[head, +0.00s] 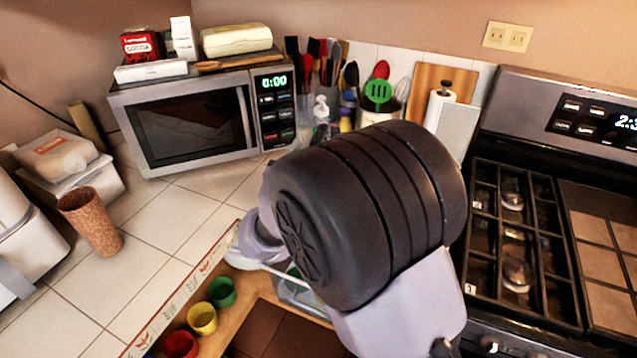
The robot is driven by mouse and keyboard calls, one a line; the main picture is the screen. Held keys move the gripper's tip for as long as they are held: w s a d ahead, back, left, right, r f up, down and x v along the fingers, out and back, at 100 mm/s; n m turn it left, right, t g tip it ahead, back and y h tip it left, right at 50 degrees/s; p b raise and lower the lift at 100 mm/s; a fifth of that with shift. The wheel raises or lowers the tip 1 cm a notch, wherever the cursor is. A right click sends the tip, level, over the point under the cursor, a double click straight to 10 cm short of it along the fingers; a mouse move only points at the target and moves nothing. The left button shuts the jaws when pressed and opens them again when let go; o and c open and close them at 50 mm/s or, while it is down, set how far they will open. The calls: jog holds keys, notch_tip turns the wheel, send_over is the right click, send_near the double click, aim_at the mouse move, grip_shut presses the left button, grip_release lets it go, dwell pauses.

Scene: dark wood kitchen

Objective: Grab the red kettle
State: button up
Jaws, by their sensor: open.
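No red kettle shows in the head view. My arm fills the middle of the view, with a large dark ribbed joint and pale grey links. It hides part of the counter and the near side of the stove. I make out no gripper fingers; the far end of the arm is hidden behind the dark joint.
A microwave (195,118) stands on the tiled counter (165,215), with utensil holders to its right. A brown cup (91,219) stands at left. Red, yellow (202,318) and green cups sit below the counter edge. A stove (515,230) is at right.

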aim_at(318, 137)
jog(key=w, duration=0.1)
jog(key=w+d+b, duration=0.1)
jog(key=w, duration=0.3)
jog(key=shift+w+d+f+b, duration=0.1)
jog(key=shift+w+d+b, duration=0.15)
jog(key=shift+d+b, duration=0.15)
jog(key=shift+s, duration=0.1)
grip_shut()
dwell(0.7)
